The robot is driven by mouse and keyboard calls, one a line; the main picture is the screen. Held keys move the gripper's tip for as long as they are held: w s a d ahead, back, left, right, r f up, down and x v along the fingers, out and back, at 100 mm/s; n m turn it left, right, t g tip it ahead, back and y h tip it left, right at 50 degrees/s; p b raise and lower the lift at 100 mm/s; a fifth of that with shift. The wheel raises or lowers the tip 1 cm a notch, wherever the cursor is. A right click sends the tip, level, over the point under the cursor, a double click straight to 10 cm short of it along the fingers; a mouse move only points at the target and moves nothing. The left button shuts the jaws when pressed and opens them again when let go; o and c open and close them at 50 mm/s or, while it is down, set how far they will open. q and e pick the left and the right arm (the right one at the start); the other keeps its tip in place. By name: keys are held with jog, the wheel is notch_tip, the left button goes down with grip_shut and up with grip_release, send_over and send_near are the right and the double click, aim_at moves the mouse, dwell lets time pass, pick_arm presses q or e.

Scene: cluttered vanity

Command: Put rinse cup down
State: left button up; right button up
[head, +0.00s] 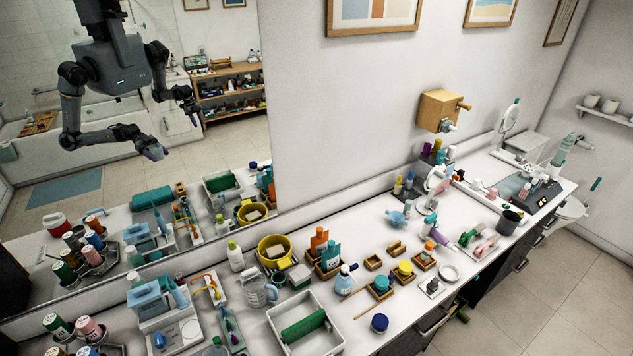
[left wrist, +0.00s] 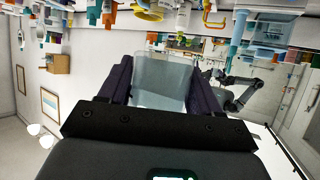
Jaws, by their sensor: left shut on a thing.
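The rinse cup (left wrist: 163,72) is a clear, slightly bluish tumbler in the middle of the left wrist view. My left gripper (left wrist: 155,88) is shut on it, with one dark finger on each side of the cup. This view is upside down, with the counter items along its top. Neither gripper shows directly in the head view; my arms appear there only as a mirror reflection, too small to tell the jaws.
The white counter (head: 352,312) is crowded. The mirror (head: 225,140) stands behind.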

pick_arm(q)
jog(key=shift+s+r+p, duration=0.2)
jog(key=shift+r+p, duration=0.5)
jog(key=shift+p, duration=0.15)
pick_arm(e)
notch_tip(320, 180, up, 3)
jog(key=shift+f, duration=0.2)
pick_arm(q)
jog(key=shift+d+r, duration=0.1)
